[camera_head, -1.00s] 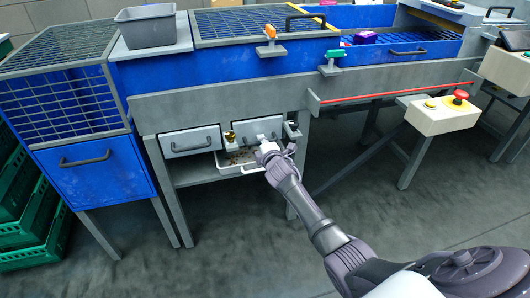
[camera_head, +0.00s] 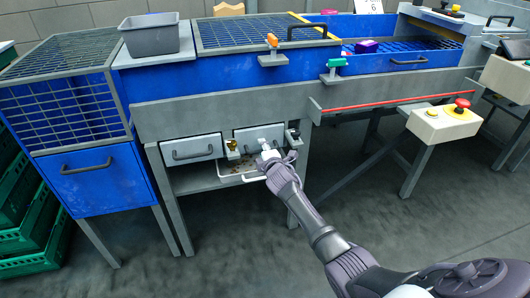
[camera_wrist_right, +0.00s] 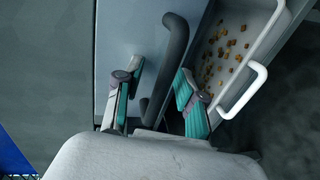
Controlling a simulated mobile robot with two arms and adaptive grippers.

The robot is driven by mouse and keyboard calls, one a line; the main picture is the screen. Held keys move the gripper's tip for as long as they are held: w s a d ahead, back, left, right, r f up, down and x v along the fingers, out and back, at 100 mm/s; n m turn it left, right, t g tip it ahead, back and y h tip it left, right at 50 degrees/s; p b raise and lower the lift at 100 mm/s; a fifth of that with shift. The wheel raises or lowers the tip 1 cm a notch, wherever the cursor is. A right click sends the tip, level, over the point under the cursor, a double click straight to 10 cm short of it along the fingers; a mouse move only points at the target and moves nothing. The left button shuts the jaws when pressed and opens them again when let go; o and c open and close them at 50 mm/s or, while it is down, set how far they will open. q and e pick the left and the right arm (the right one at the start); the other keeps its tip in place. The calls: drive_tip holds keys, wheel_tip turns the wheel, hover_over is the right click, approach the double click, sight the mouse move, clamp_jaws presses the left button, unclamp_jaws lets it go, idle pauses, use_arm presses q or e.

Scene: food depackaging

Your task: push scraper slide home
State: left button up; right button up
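Two grey slide fronts sit side by side under the blue machine: the left one (camera_head: 191,149) with a dark bar handle, the right one (camera_head: 246,135) partly hidden by my right gripper (camera_head: 270,158). I cannot tell from these views how far the right slide is out. In the right wrist view the open fingers of my right gripper (camera_wrist_right: 155,98) stand on either side of a dark bar handle (camera_wrist_right: 174,52) on a grey front (camera_wrist_right: 130,30). There is a gap at the left finger; contact at the right finger is unclear. My left gripper is out of view.
A white tray (camera_head: 226,181) with brown crumbs sits just below the slides; its white handle (camera_wrist_right: 247,92) is close to my right finger. Brass (camera_head: 232,147) and dark (camera_head: 293,136) fittings flank the right slide. Machine legs stand nearby; the floor in front is clear.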

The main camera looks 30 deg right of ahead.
drive_tip(key=v, duration=1.2)
drive_tip(key=shift+d, duration=0.1)
